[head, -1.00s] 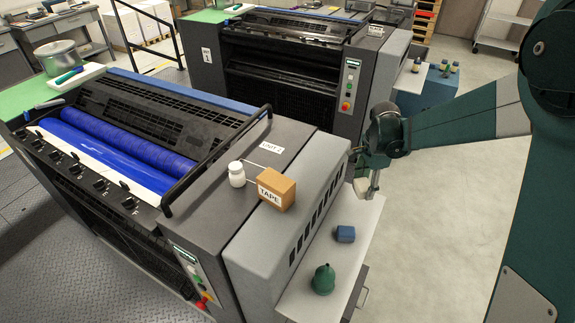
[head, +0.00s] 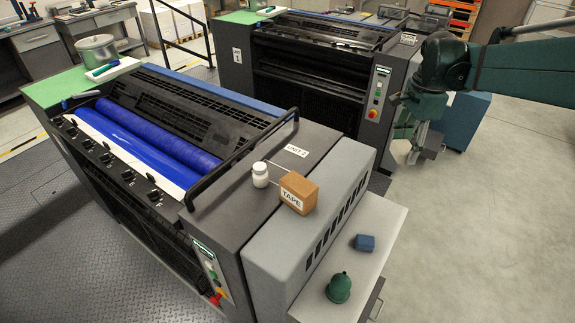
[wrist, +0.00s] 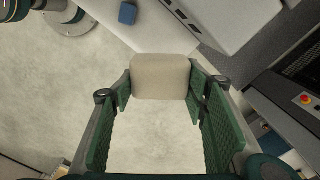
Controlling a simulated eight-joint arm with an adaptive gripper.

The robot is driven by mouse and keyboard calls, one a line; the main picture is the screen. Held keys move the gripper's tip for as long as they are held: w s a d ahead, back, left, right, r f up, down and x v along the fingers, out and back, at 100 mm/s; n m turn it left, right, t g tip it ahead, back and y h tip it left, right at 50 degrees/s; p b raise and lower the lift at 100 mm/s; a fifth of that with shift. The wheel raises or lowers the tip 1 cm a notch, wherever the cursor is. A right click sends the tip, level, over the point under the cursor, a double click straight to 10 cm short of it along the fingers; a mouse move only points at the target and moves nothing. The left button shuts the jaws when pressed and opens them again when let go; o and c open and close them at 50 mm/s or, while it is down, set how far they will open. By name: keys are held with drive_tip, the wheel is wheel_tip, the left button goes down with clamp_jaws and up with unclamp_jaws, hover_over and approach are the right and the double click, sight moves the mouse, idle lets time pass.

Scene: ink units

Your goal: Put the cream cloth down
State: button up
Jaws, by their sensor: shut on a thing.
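The cream cloth (wrist: 160,77) is a folded, rounded pad between the fingertips of my gripper (wrist: 160,92) in the wrist view. My gripper is shut on it, with the green finger pads on either side. In the head view my gripper (head: 412,142) hangs over the floor, beyond the far end of the side shelf of Unit 2. The cloth (head: 402,150) shows there as a small pale patch, partly hidden by the fingers.
The pale side shelf (head: 378,215) of Unit 2 holds a blue block (head: 365,242) and a dark green funnel-like thing (head: 338,288); its far part is bare. A tape box (head: 299,192) and white bottle (head: 260,175) stand on Unit 2. Unit 1 (head: 330,70) stands behind.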

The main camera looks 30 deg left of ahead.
sight(406, 145)
drive_tip(key=r, duration=0.6)
drive_tip(key=shift+a, duration=0.2)
drive_tip(key=s+a+n+p, duration=0.3)
drive_tip(key=s+a+p, duration=0.15)
drive_tip(key=a, duration=0.65)
drive_tip(key=s+a+n+p, duration=0.4)
drive_tip(key=s+a, duration=0.1)
drive_tip(key=a, duration=0.6)
drive_tip(key=s+a+n+p, duration=0.3)
drive_tip(key=s+a+p, duration=0.15)
drive_tip(key=a, duration=0.65)
drive_tip(key=shift+w+f, duration=0.15)
drive_tip(key=shift+f, duration=2.55)
drive_tip(key=shift+f, duration=0.1)
drive_tip(key=shift+f, duration=3.05)
drive_tip(key=shift+f, duration=1.85)
